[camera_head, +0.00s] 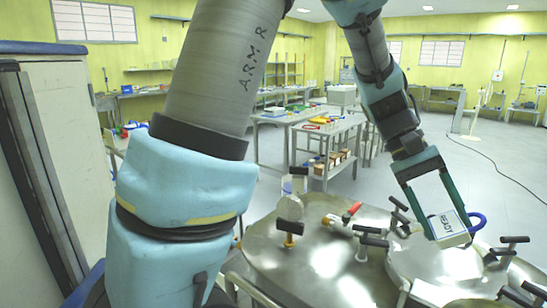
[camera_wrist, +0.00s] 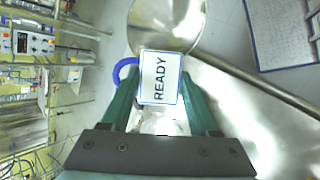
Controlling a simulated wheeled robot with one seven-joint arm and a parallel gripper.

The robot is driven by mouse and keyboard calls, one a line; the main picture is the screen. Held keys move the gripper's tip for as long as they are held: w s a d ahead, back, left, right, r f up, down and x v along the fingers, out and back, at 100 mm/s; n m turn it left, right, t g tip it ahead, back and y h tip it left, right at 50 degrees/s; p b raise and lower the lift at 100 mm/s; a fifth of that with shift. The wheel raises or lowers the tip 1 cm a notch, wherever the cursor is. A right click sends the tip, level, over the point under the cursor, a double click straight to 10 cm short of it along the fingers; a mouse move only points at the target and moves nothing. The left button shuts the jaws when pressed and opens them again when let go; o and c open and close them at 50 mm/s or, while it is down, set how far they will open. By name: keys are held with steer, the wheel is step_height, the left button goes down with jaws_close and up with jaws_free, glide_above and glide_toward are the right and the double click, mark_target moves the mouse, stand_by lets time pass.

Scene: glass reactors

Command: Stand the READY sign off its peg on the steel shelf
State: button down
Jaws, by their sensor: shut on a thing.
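The READY sign (camera_head: 447,224) is a white plate with a thin blue border and dark letters. My gripper (camera_head: 449,230) is shut on it, and the sign sits between the two green fingers. In the wrist view the sign (camera_wrist: 159,77) shows its lettered face, turned sideways, between the fingertips. A blue loop (camera_head: 478,221) shows just beside the sign; it also shows in the wrist view (camera_wrist: 121,70). I cannot tell whether it is joined to the sign. I cannot make out the peg or surely pick out the steel shelf.
Shiny steel reactor lids (camera_head: 330,262) with black-handled clamps lie below my gripper. A red-handled fitting (camera_head: 353,210) and a glass piece (camera_head: 290,207) stand on them. A steel table (camera_head: 335,130) with coloured items stands behind. Open floor (camera_head: 500,170) lies at the right.

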steer(key=w+a+f+n+t+h, duration=0.1)
steer(key=w+a+f+n+t, duration=0.2)
steer(key=w+a+n, duration=0.35)
steer(key=w+a+f+n+t+h, duration=0.1)
steer(key=w+a+f+n+t, duration=0.25)
steer(key=w, duration=0.55)
steer(key=w+a+f+n+t+h, duration=0.1)
steer(key=w+a+f+n+t, duration=0.15)
steer(key=w+a+n, duration=0.4)
steer(key=w+a+f+n+t+y, duration=0.3)
steer(key=a+n, duration=0.1)
steer(key=a, duration=0.7)
steer(key=w+a+f+n+t+y, duration=0.25)
steer(key=a+n, duration=0.25)
steer(key=a, duration=0.6)
steer(key=f+b, duration=0.6)
steer(key=f, duration=0.1)
steer(key=f+b, duration=0.3)
steer(key=b, duration=0.1)
steer(key=shift+w+a+f, duration=0.15)
steer(key=shift+w+f, duration=0.05)
steer(key=shift+w, duration=0.1)
